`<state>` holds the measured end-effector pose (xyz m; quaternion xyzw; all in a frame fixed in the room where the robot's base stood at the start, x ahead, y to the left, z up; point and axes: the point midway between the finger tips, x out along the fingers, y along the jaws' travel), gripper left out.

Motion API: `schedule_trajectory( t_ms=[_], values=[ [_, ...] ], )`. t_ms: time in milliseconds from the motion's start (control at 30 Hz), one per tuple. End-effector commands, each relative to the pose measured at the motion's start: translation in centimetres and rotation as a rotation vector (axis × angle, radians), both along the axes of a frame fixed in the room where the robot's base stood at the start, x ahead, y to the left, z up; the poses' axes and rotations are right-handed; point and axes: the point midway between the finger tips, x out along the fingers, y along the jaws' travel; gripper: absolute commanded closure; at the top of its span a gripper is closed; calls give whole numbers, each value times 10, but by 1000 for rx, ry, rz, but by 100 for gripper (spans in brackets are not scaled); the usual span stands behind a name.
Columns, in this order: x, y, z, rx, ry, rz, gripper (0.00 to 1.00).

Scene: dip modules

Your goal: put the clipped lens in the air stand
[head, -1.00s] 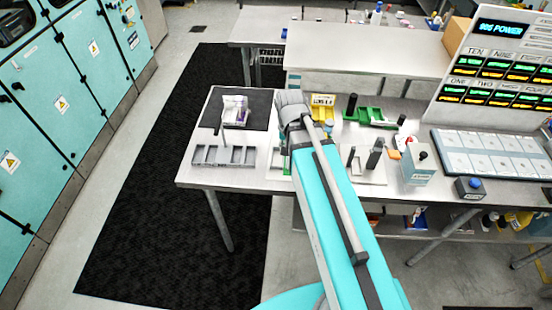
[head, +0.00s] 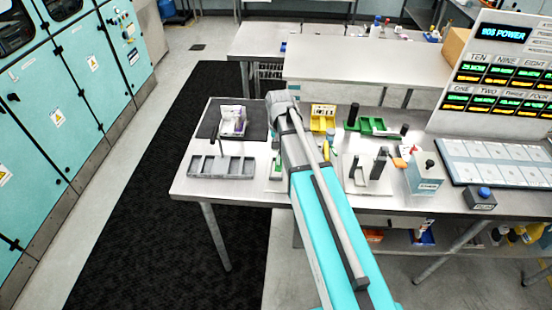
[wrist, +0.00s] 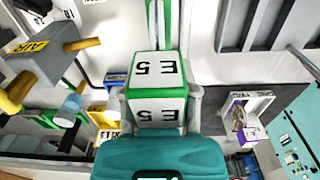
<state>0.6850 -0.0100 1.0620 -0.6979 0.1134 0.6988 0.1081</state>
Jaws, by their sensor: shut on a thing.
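In the wrist view my gripper (wrist: 158,102) is shut on a white block with green edges (wrist: 157,68), marked E5 on two faces. A grey stand part (wrist: 32,70) with a yellow AIR label is at upper left of the wrist view, apart from the block. A pale blue cylinder (wrist: 72,104) and a yellow-orange part lie near it. I cannot tell whether a lens is in the held block; no clear lens shows. In the head view my arm's grey end (head: 283,103) is over the table, and its fingers and load are hidden.
A grey compartment rack (head: 222,167) stands at the table's front left, with a purple-and-white holder (head: 233,121) on a dark mat behind it. A yellow tray (head: 322,118), a green tray (head: 372,127) and a black post on a plate (head: 379,163) stand right of my arm.

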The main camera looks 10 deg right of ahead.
Motion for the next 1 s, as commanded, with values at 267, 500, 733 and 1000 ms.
schedule_trajectory(
  t_ms=[267,500,733,1000],
  values=[
    [19,0,-24,0,0,0,100],
    [20,1,-24,0,0,1,100],
    [21,1,-25,0,0,1,100],
    [31,1,-39,0,0,1,100]
  ],
)
